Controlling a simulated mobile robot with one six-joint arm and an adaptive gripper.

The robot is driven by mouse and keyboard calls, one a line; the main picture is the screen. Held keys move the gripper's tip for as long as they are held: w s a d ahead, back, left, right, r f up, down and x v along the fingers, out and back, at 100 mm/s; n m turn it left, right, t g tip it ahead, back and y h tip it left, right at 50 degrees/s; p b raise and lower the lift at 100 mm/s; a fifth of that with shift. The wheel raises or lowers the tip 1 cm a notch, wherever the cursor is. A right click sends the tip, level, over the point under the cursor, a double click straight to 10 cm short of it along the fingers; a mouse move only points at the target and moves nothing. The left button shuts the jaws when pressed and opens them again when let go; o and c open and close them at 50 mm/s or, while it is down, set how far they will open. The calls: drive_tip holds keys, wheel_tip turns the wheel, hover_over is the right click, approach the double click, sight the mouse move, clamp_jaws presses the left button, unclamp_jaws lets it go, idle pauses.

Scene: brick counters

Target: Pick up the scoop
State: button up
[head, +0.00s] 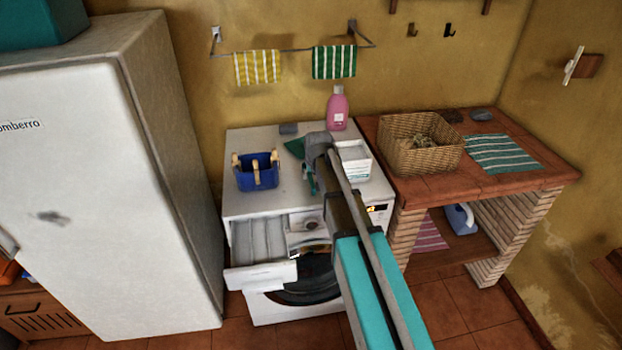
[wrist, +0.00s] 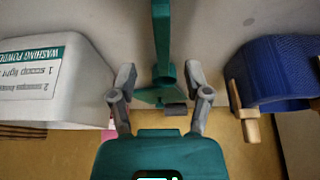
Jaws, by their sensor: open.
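The teal scoop (wrist: 162,42) shows in the wrist view, its long narrow part running from the top edge down to between the fingertips. My gripper (wrist: 160,75) is open, with one grey finger on each side of the scoop and a visible gap to both. In the head view my gripper (head: 308,166) is over the washing machine top, between the blue basket and the white powder box. There my arm hides part of this spot, and I cannot clearly tell the scoop from the gripper.
The blue basket (head: 257,179) with wooden pegs and the white washing powder box (head: 356,163) flank my gripper. A pink bottle (head: 337,108) and a small grey block (head: 289,128) stand behind. The washing machine's drawer (head: 262,276) is pulled out. A wicker basket (head: 400,158) sits on the brick counter.

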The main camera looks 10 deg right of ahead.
sight(312, 181)
drive_tip(key=shift+s+b+x, duration=0.1)
drive_tip(key=shift+b+x, duration=0.65)
drive_tip(key=shift+x, duration=0.1)
drive_tip(key=shift+s+b+x, duration=0.15)
drive_tip(key=shift+b+x, duration=0.6)
drive_tip(key=shift+x, duration=0.15)
drive_tip(key=shift+b+x, duration=0.75)
drive_tip(key=shift+x, duration=0.1)
drive_tip(key=shift+a, duration=0.15)
clamp_jaws()
